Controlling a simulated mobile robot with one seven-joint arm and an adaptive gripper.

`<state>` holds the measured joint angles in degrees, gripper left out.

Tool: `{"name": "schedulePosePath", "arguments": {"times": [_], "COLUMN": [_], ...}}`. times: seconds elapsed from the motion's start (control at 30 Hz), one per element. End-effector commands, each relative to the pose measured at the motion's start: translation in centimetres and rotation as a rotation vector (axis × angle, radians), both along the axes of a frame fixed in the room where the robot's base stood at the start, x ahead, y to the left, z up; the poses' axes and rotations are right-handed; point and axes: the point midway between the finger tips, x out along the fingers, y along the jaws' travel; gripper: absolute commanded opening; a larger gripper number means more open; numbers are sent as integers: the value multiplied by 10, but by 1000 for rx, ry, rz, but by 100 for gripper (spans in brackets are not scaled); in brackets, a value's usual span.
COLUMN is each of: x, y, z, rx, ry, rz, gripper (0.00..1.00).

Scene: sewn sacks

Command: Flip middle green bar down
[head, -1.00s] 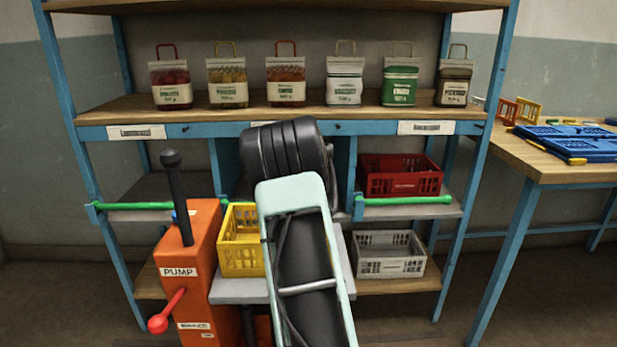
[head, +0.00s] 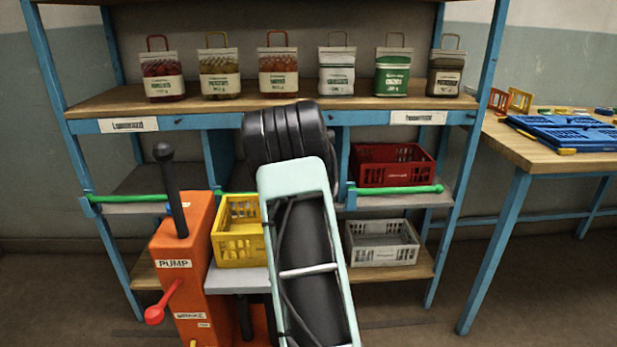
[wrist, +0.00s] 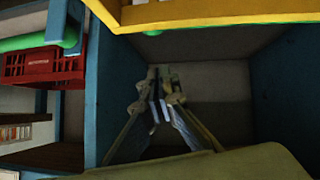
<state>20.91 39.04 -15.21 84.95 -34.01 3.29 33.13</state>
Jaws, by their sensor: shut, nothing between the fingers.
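The middle green bar is not seen in the head view, where my arm covers the shelf's middle bay. The left green bar (head: 128,198) and the right green bar (head: 398,189) lie level across the front of the middle shelf. Part of a green bar (wrist: 24,42) in a blue bracket shows at the upper left of the wrist view, by the red crate. My gripper (wrist: 158,96) is shut and empty, in front of the dark bay between two blue uprights. It is hidden behind my arm in the head view.
A yellow crate (head: 239,250) and an orange pump (head: 176,264) stand in front of the shelf, left of my arm. The red crate (head: 407,152) and a grey crate (head: 383,255) are to the right. Several packed bags line the top shelf (head: 275,103).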

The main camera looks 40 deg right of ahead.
Motion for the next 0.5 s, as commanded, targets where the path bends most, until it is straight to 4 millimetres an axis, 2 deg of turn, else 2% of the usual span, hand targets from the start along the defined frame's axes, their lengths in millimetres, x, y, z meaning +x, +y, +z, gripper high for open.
{"name": "schedulePosePath", "arguments": {"times": [0.03,0.07,0.17,0.5], "x": [2,2,-11,-49], "y": [4,5,17,46], "z": [19,26,31,64], "rx": [0,0,0,1], "ry": [-5,-5,-1,-3], "rz": [0,0,2,1], "gripper": [0,0,0,0]}}
